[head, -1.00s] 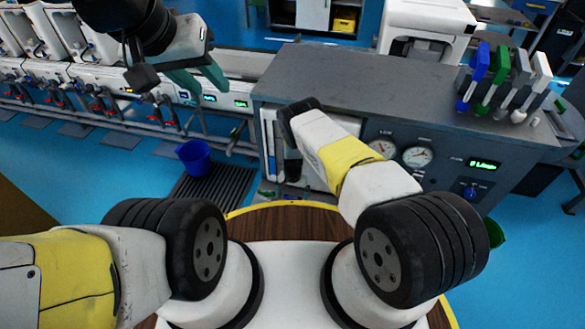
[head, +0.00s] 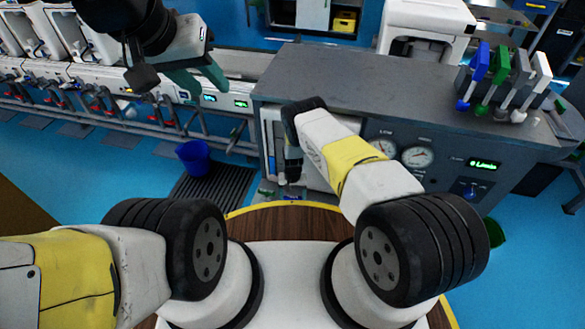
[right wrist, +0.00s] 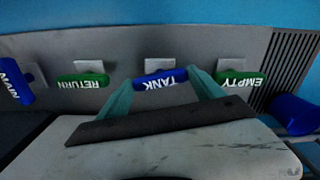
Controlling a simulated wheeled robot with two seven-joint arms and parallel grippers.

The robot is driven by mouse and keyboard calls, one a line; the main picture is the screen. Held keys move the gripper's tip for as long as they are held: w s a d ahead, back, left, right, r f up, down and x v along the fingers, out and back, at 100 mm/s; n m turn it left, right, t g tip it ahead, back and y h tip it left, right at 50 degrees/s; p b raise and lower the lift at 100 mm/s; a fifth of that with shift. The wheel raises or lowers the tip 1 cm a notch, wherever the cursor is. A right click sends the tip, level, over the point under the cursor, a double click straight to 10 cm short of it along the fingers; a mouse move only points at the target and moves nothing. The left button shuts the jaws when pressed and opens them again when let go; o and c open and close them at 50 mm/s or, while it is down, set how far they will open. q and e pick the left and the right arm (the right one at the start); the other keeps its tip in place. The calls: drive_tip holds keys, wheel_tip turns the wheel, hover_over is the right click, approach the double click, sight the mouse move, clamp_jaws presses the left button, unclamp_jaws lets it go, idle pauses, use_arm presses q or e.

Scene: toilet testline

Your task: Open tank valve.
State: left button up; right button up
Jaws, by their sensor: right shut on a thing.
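The blue TANK valve handle (right wrist: 160,79) is in the middle of the right wrist view, its label upside down. My right gripper (right wrist: 161,84) has its two teal fingers at the handle's two ends and is shut on it. In the head view the right arm's own wrist hides the fingers and the valve. My left gripper (head: 198,80) is open and empty, raised at the upper left, away from the valves.
In the right wrist view, the green RETURN handle (right wrist: 85,81) is left of TANK and the green EMPTY handle (right wrist: 240,78) is close on the right. The blue MAIN handle (right wrist: 14,80) is far left. A blue bucket (head: 193,157) stands left of the grey cabinet (head: 400,85).

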sight(293, 197)
drive_tip(key=n, duration=0.5)
drive_tip(key=shift+s+n, duration=0.1)
drive_tip(key=shift+n, duration=0.3)
idle(0.4)
drive_tip(key=o, duration=1.4)
drive_tip(key=shift+c, duration=0.2)
wheel_tip(293, 197, up, 8)
drive_tip(key=shift+f, duration=0.1)
